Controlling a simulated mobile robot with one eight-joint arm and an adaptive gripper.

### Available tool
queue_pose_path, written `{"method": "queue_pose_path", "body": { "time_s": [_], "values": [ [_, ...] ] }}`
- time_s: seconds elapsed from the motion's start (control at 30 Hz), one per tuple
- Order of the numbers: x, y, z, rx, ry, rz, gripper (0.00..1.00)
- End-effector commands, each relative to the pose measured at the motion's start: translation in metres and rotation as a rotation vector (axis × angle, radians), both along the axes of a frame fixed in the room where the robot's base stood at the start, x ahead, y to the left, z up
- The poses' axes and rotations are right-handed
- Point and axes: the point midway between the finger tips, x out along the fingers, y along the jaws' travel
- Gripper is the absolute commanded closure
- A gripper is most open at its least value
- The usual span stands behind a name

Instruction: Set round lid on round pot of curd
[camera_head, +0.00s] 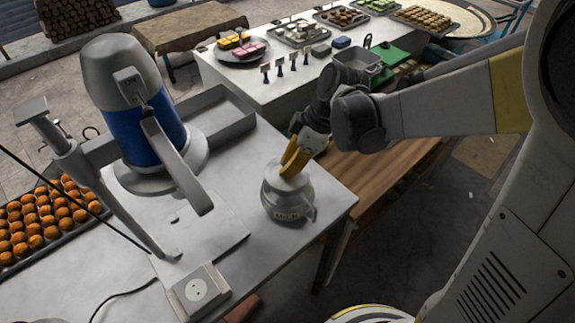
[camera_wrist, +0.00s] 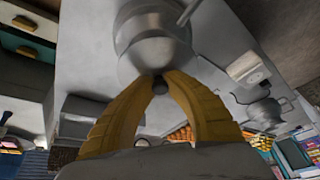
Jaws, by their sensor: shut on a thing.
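A round grey pot (camera_head: 289,203) labelled "MILK", with a side handle, stands upright near the right edge of the metal counter. It also shows at the top of the wrist view (camera_wrist: 130,35). My gripper (camera_head: 291,170) comes down over the pot with its yellow fingers. In the wrist view its fingertips (camera_wrist: 160,80) are closed on the small knob of the round grey lid (camera_wrist: 155,57). The lid (camera_head: 284,180) is at the pot's mouth. I cannot tell whether it rests fully on the rim or is slightly above it. The pot's contents are hidden.
A blue and grey machine (camera_head: 148,110) with a long lever stands left of the pot. A socket box (camera_head: 200,292) lies at the counter's front. A tray of round orange-brown sweets (camera_head: 45,215) is far left. Another table (camera_head: 235,82) with sweets is behind.

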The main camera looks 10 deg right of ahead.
Motion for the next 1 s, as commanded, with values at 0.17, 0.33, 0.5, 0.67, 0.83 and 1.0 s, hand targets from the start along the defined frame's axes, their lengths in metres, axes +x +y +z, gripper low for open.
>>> {"method": "queue_pose_path", "body": {
  "time_s": [0.17, 0.33, 0.5, 0.67, 0.83, 1.0],
  "values": [
    [0.0, 0.0002, -0.001, 0.0, 0.0, 0.0, 1.0],
    [0.0, 0.0002, -0.0007, 0.0, 0.0, 0.0, 1.0],
    [0.0001, 0.0001, -0.0016, 0.0, 0.0, 0.0, 1.0],
    [0.0002, 0.0001, -0.0019, 0.0, 0.0, 0.0, 1.0],
    [0.0002, 0.0002, -0.0015, 0.0, 0.0, 0.0, 0.81],
    [0.0002, 0.0002, -0.0015, 0.0, 0.0, 0.0, 0.62]
  ]
}}
